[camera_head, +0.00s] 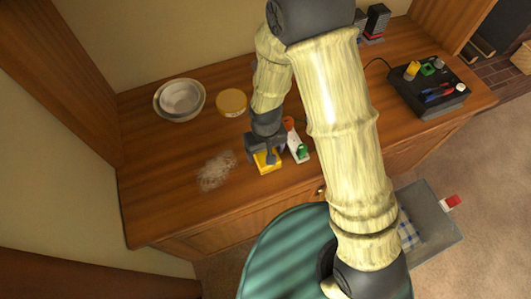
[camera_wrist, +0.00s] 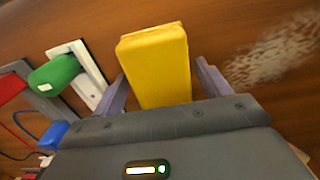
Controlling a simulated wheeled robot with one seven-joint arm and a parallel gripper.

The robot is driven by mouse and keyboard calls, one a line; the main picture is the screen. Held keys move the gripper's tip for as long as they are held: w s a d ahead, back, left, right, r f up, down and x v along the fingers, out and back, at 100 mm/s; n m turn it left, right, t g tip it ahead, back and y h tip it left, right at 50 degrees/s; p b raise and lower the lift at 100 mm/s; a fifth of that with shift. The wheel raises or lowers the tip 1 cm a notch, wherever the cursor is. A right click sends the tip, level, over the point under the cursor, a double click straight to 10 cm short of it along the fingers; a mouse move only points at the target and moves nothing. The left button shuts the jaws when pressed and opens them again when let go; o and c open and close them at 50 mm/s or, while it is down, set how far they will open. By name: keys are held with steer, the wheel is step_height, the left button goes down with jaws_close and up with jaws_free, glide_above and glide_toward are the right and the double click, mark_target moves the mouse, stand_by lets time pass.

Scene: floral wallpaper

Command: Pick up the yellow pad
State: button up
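The yellow pad (camera_head: 268,163) is at the front part of the wooden counter, directly under my gripper (camera_head: 264,147). In the wrist view the yellow pad (camera_wrist: 157,62) is a thick block lying between the two grey fingers of my gripper (camera_wrist: 160,82). One finger stands on each side of it. A gap shows on the right side, and the left finger is very close to the pad's edge. The fingers look open and not pressed on the pad. The pad's near end is hidden behind the gripper body.
A white item with a green part (camera_head: 302,151) lies close on the right. A whitish scattered patch (camera_head: 216,170) is on the left. Nested bowls (camera_head: 180,98), a round yellow-lidded container (camera_head: 232,102) and a black box with coloured items (camera_head: 428,92) stand farther off.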

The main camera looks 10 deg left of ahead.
steer(key=c, duration=0.8)
steer(key=shift+o, duration=0.2)
steer(key=shift+r, duration=0.15)
step_height(320, 180, up, 18)
steer(key=p, duration=0.1)
